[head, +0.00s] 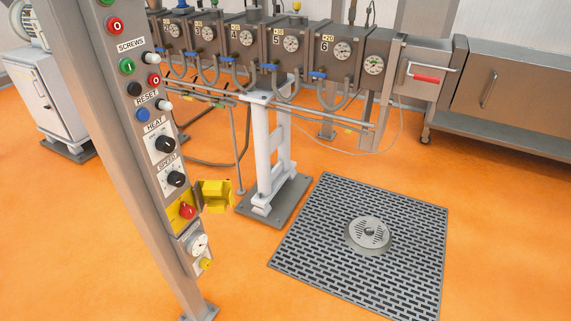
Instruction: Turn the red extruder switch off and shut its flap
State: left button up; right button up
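The red switch (187,211) sits on a yellow plate low on the grey control column at the left of the head view. Its yellow flap (214,195) stands open, swung out to the right of the column. The angle of the switch handle is too small to tell. Neither of my grippers shows in this view.
The grey control column (137,190) carries several buttons and knobs above the switch. A white socket (198,244) and a yellow knob (206,264) lie below it. The extruder (300,45) runs across the back. A floor grate (320,260) lies right on the orange floor, which has free room.

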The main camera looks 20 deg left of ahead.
aim_at(187, 212)
jog(key=i, duration=0.45)
jog(key=i+l+u, duration=0.15)
jog(key=i, duration=0.25)
jog(key=i+l, duration=0.1)
jog(key=i, duration=0.35)
jog(key=i+u, duration=0.2)
jog(key=u, duration=0.2)
jog(key=i+u, duration=0.15)
jog(key=u, duration=0.25)
jog(key=i+l+u, duration=0.15)
jog(key=u, duration=0.25)
jog(key=i+l+u, duration=0.15)
jog(key=u, duration=0.25)
jog(key=i+l+u, duration=0.15)
jog(key=u, duration=0.3)
jog(key=i+l+u, duration=0.15)
jog(key=l+u, duration=0.15)
jog(key=u, duration=0.2)
jog(key=i+l+u, duration=0.1)
jog(key=l+u, duration=0.6)
jog(key=u, duration=0.25)
jog(key=l+u, duration=0.45)
